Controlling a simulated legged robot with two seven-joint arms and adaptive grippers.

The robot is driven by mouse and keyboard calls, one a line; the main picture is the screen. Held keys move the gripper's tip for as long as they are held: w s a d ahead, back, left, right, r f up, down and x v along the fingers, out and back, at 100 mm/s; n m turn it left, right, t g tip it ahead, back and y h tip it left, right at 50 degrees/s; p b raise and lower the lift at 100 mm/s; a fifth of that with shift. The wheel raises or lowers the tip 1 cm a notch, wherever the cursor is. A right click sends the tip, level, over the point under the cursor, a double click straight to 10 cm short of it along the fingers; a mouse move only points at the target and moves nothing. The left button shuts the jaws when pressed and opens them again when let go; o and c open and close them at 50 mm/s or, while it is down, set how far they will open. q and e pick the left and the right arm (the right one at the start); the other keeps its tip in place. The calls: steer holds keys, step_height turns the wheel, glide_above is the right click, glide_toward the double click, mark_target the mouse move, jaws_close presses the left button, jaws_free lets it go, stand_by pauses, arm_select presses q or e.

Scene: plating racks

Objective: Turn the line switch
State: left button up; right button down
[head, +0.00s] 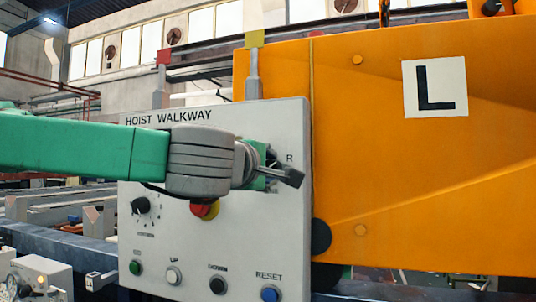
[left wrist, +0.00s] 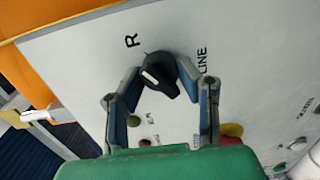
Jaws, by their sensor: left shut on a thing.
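The line switch (left wrist: 158,76) is a black rotary knob with a white mark, seen in the left wrist view between the letter R and the word LINE. My left gripper (left wrist: 161,72) is shut on it, with one fingertip on each side of the knob. In the head view my left gripper (head: 283,172) is at the upper right of the grey HOIST WALKWAY panel (head: 215,240), just below the letter R. There the gripper and wrist hide most of the switch and its label. My right gripper is not in view.
Below my arm the panel carries a red and yellow button (head: 205,209), a black dial (head: 141,205) and a row of buttons including a blue RESET (head: 269,293). An orange plate marked L (head: 420,165) stands close at the right.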

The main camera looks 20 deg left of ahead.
arm_select(q)
steer(key=shift+w+f+m+p, duration=0.1)
steer(key=shift+m+p, duration=0.25)
steer(key=shift+m, duration=0.05)
steer(key=shift+f, duration=0.1)
steer(key=o, duration=1.1)
steer(key=shift+o, duration=0.2)
steer(key=shift+w, duration=0.2)
steer(key=shift+s, duration=0.3)
steer(key=s+a, duration=0.1)
steer(key=s, duration=1)
steer(key=shift+s+r, duration=0.15)
steer(key=shift+r, duration=0.15)
steer(key=shift+f, duration=0.1)
